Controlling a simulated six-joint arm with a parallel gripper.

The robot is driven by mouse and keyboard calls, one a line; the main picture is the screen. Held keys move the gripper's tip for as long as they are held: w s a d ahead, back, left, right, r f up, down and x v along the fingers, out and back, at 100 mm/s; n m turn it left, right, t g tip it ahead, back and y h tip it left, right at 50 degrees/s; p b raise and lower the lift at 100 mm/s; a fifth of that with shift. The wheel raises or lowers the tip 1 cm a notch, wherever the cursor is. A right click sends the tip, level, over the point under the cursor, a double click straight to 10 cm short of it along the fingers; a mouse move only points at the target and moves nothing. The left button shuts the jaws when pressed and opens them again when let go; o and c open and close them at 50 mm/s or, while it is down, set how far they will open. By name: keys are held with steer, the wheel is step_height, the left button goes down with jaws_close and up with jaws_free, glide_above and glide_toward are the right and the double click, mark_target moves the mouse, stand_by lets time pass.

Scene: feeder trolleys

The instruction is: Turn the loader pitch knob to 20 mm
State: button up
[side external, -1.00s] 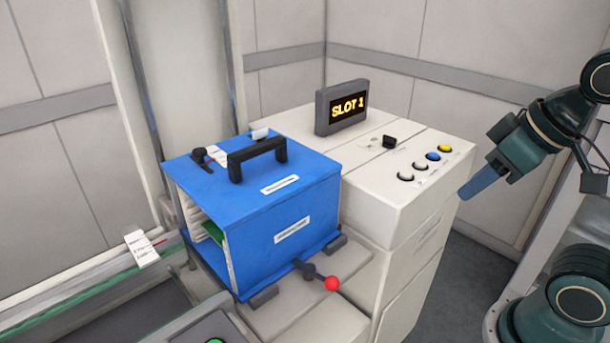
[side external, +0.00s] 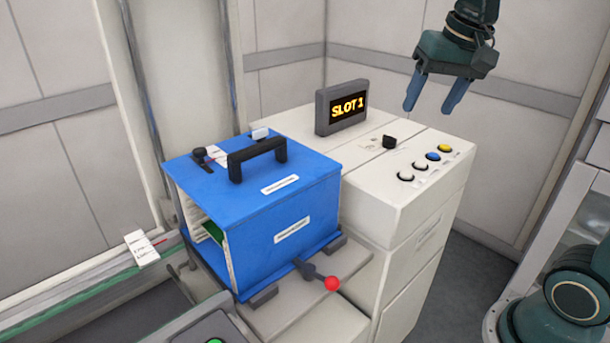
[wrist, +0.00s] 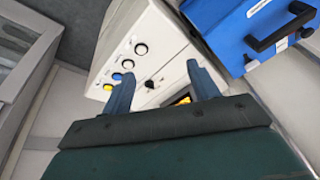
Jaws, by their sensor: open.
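The loader pitch knob appears to be the small black knob (side external: 389,142) on top of the white loader cabinet (side external: 400,205). It also shows in the wrist view (wrist: 150,84), beyond and between my fingers. Its scale marks are too small to read. My gripper (side external: 429,110) is open and empty, with two blue fingers pointing down, above and to the right of the knob and apart from it. In the wrist view my gripper (wrist: 163,88) shows its two fingers spread. A dark display (side external: 342,106) behind the knob reads "SLOT 1".
A row of white, blue and yellow buttons (side external: 432,156) lies right of the knob. A blue magazine box (side external: 290,205) with a black handle (side external: 257,157) stands to the left. A red-tipped lever (side external: 331,284) sticks out in front of the box.

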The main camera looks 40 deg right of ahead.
steer(key=w+d+m+g, duration=0.2)
steer(key=w+d+m, duration=0.3)
steer(key=w+d, duration=0.4)
steer(key=m+g, duration=0.2)
steer(key=m, duration=0.4)
glide_above(390, 137)
step_height(390, 137, down, 4)
steer(key=shift+w+f+y, duration=0.1)
steer(key=shift+f+y, duration=0.05)
steer(key=shift+y, duration=0.15)
steer(key=shift+f, duration=0.15)
step_height(390, 137, down, 13)
steer(key=shift+f, duration=0.2)
steer(key=c, duration=1)
